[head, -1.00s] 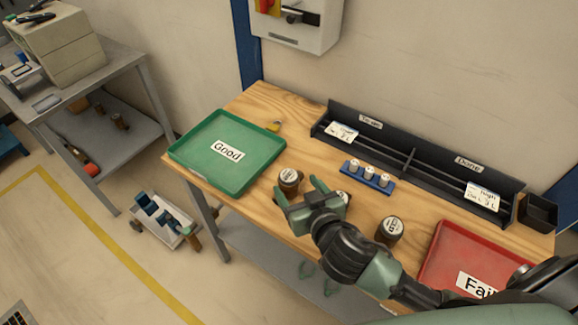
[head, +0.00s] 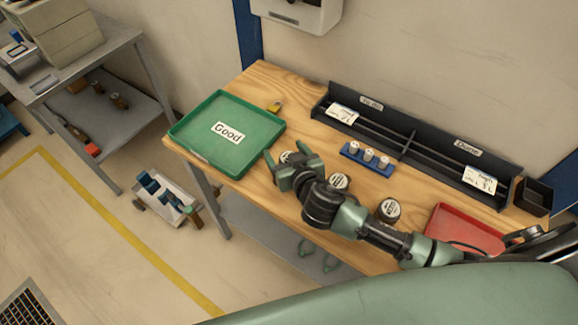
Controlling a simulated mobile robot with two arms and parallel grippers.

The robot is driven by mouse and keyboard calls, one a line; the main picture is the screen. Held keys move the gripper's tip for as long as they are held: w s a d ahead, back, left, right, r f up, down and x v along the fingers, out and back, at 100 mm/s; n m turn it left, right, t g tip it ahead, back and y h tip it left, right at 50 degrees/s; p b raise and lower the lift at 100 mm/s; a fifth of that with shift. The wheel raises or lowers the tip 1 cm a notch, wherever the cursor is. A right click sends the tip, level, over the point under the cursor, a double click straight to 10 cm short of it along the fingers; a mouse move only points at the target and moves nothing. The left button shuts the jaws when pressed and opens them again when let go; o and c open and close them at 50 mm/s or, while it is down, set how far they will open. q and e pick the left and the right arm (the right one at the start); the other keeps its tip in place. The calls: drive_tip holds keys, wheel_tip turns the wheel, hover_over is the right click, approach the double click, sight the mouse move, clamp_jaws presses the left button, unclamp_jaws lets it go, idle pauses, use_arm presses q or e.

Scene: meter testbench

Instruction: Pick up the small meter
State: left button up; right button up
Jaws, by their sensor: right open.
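Three dark round meters with white dials stand in a row along the front of the wooden table: a left one (head: 288,157), a middle one (head: 340,181) and a right one (head: 389,211). My right gripper (head: 285,160) is open over the left meter, a finger showing on each side of it. The gripper partly hides this meter, and I cannot tell whether the fingers touch it. My left gripper is out of view.
A green tray labelled Good (head: 205,154) lies just left of the gripper. A red tray (head: 462,229) is at the right, partly behind my arm. A blue rack (head: 353,156) with small white-topped cylinders and a black divided holder (head: 320,108) stand at the back.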

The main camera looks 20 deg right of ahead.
clamp_jaws()
drive_tip(key=shift+r, duration=0.1)
